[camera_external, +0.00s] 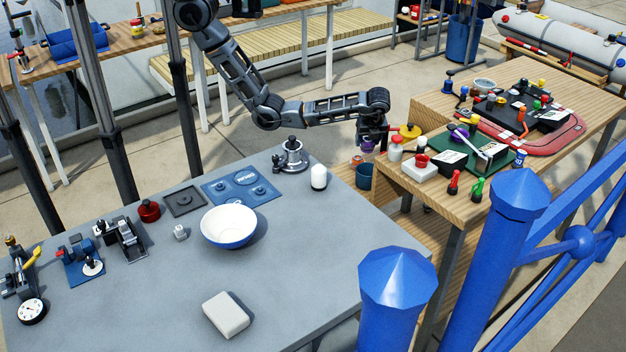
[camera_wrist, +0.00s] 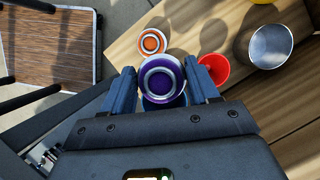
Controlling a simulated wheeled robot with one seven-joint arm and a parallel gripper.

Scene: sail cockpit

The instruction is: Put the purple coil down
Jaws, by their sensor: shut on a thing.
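The purple coil (camera_wrist: 162,78), a round purple piece with a white ring, sits between the two fingers of my gripper (camera_wrist: 176,82) in the wrist view. The fingers are shut on it from both sides. In the external view my gripper (camera_external: 371,142) hangs near the left end of the wooden table (camera_external: 418,192), with a bit of the purple coil (camera_external: 367,146) showing under it. The coil is held in the air. Its underside is hidden.
In the wrist view an orange-and-white round piece (camera_wrist: 152,41), a red cup-like piece (camera_wrist: 214,68) and a grey round dish (camera_wrist: 270,46) lie close by. The grey table (camera_external: 300,250) has clear room.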

